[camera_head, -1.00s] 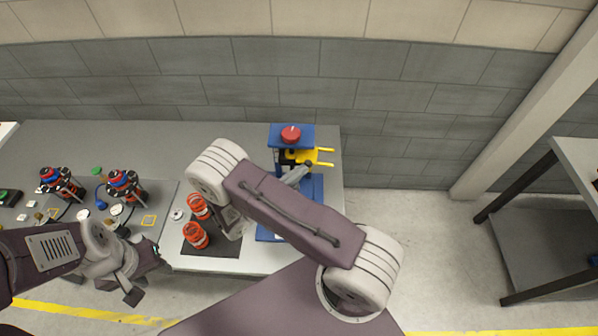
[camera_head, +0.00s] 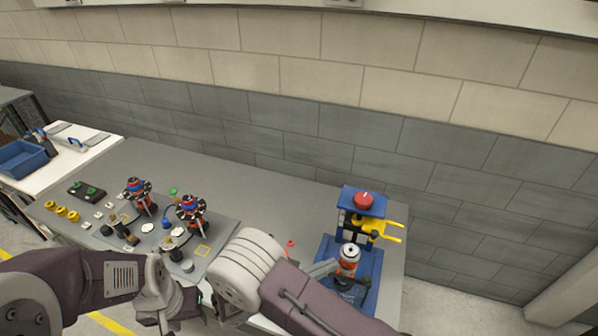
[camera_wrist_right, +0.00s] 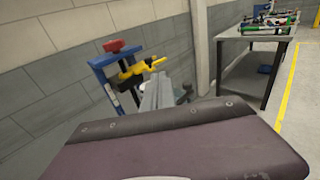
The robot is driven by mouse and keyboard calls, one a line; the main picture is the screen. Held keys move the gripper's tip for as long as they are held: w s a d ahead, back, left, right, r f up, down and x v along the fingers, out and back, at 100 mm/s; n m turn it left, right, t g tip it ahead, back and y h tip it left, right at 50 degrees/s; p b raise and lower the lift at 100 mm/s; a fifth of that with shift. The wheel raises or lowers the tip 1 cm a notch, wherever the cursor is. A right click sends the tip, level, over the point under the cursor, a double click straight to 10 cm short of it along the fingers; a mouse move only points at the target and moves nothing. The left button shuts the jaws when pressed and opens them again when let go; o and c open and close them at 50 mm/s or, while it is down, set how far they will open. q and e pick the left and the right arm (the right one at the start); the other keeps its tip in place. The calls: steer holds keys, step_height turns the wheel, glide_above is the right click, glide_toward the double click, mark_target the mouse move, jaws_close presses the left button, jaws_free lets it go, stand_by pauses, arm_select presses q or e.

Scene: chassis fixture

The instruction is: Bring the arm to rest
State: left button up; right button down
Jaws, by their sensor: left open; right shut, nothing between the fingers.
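My right gripper (camera_head: 322,268) shows as grey fingers beside an orange and white cylinder (camera_head: 348,262), which stands upright on the blue press fixture (camera_head: 368,284). The fingers are shut with nothing between them. Whether they touch the cylinder is not clear. In the right wrist view the shut grey fingers (camera_wrist_right: 157,93) point toward the blue fixture (camera_wrist_right: 101,82) with its red knob (camera_wrist_right: 114,46) and yellow handles (camera_wrist_right: 142,68). My left gripper (camera_head: 182,308) is open and empty at the front edge of the bench, partly cut off below.
The grey bench (camera_head: 262,185) carries two red-and-blue assemblies (camera_head: 138,188) and (camera_head: 190,208), yellow rings (camera_head: 61,211) and small parts. A blue bin (camera_head: 22,158) sits on a white table at the left. A brick wall (camera_head: 300,125) closes off the back.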

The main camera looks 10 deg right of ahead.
steer(key=d+m+g+b, duration=0.1)
steer(key=d, duration=0.1)
steer(key=d+m+g+b, duration=0.1)
steer(key=d, duration=0.1)
steer(key=w+d+m+g+b, duration=0.1)
steer(key=d+m+g, duration=0.1)
steer(key=shift+w+d+r, duration=0.1)
steer(key=shift+r, duration=0.3)
steer(key=s+d+f+m+g+y+b, duration=0.4)
steer(key=s+d+m+g+y+b, duration=0.15)
steer(key=s+d+m+y, duration=0.3)
steer(key=s+a+f+m+t+y+b, duration=0.1)
steer(key=s+a+f+m+t+y, duration=0.1)
steer(key=s+a+f+m+y, duration=0.4)
steer(key=w+a+m+t+y, duration=0.2)
steer(key=w+a+m+t, duration=0.1)
steer(key=w+a, duration=0.3)
steer(key=shift+w+f+t, duration=0.4)
steer(key=shift+w+t, duration=0.05)
